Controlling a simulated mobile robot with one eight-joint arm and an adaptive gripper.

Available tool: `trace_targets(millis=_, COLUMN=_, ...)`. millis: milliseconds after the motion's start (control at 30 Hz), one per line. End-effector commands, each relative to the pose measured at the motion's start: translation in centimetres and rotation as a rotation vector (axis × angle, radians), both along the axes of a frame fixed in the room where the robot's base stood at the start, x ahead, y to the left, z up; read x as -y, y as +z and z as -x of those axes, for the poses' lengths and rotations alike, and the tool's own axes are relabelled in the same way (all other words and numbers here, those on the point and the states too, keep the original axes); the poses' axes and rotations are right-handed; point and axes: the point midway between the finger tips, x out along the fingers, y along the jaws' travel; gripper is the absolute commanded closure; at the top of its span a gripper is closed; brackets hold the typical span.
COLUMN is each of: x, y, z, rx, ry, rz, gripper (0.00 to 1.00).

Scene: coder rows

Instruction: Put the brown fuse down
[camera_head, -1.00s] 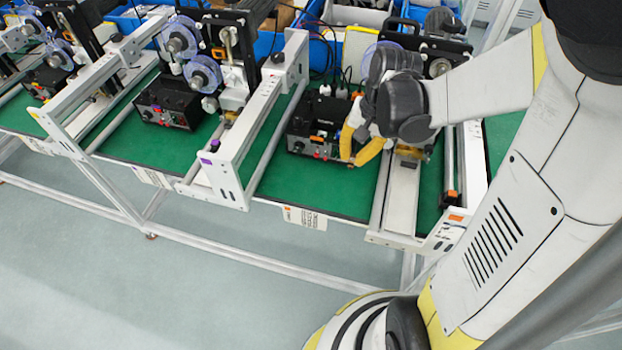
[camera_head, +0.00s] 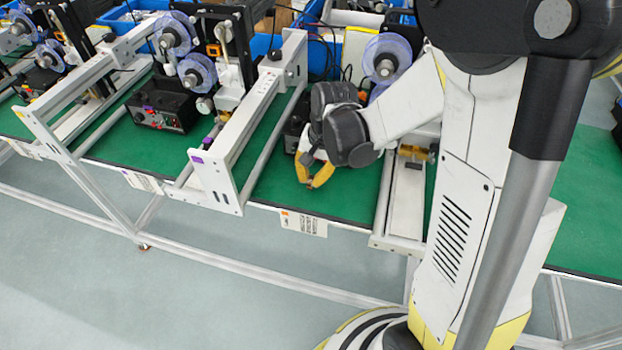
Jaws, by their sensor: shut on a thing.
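My gripper (camera_head: 311,186) has yellow fingers that point down over the green bench top (camera_head: 345,200), near its front edge. The fingertips come close together, shut on the brown fuse. The fuse is too small, and too much covered by the fingers, to make out clearly. I cannot tell whether it touches the green surface. A black coder box (camera_head: 295,130) stands just behind the gripper, mostly hidden by my arm's dark wrist.
A white frame with rails (camera_head: 225,170) stands left of the gripper, and another rail (camera_head: 403,195) to its right. Another black coder box (camera_head: 163,110) is farther left. Blue bins line the back. Green bench near the gripper's front is bare.

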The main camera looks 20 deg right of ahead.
Motion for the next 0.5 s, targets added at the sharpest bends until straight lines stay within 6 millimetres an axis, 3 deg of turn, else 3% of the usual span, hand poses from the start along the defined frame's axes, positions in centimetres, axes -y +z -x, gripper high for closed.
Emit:
trace_targets(millis=200, x=0.01, y=-0.35, z=0.01, rx=0.0, ry=0.0, rz=0.0, gripper=1.0)
trace_targets(millis=233, x=0.02, y=-0.24, z=0.01, rx=0.0, ry=0.0, rz=0.0, gripper=0.79)
trace_targets(millis=267, x=0.01, y=-0.2, z=0.0, rx=0.0, ry=0.0, rz=0.0, gripper=0.7)
trace_targets(millis=500, x=0.02, y=-0.18, z=0.01, rx=0.0, ry=0.0, rz=0.0, gripper=0.69)
